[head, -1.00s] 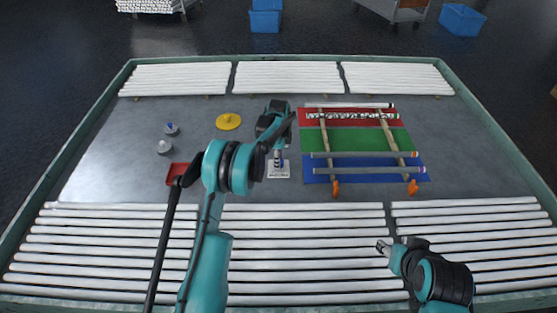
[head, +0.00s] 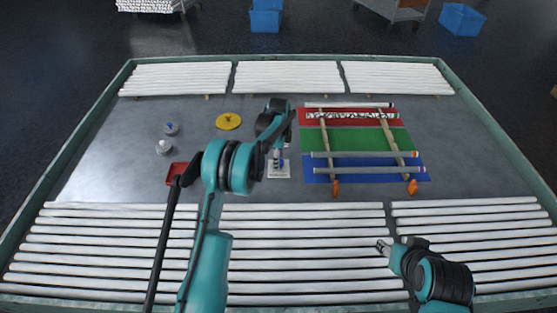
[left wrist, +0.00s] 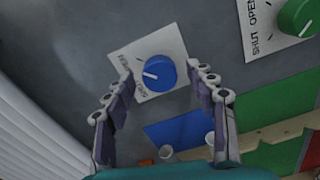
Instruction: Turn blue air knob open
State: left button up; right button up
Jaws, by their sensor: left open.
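The blue knob (left wrist: 159,73) sits on a white plate (left wrist: 176,44) in the left wrist view. Its white pointer line lies toward the picture's left, near lettering partly covered by my finger and too blurred to read surely. My left gripper (left wrist: 160,69) is open, with one finger on each side of the knob; I cannot tell whether they touch it. In the head view my left gripper (head: 278,156) is over the white plate (head: 280,173), and the knob is mostly hidden. My right gripper (head: 383,247) is low right over white tubes, apart from the knob; its opening is unclear.
A green knob (left wrist: 300,14) is on another plate marked SHUT and OPEN. Right of my left gripper, tubes rest on a wooden rack (head: 390,135) over red, green and blue mats. A yellow disc (head: 228,121) and a red tray (head: 176,168) stand left.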

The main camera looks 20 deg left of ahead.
pick_arm(q)
notch_tip(320, 180, up, 12)
jog(key=shift+f, duration=0.25)
dwell(0.4)
jog(key=s+d+r+n+t, duration=0.25)
jog(key=s+r+n, duration=0.55)
jog(key=s+r, duration=0.65)
jog(key=s+f+n+t, duration=0.2)
jog(key=s+f+n, duration=0.1)
jog(key=s, duration=0.8)
jog(key=s+f+n+t, duration=0.2)
jog(key=s+n, duration=0.4)
jog(key=s, duration=0.5)
jog(key=shift+s+d+f+t, duration=0.25)
jog(key=shift+f+t, duration=0.1)
jog(key=shift+f, duration=0.5)
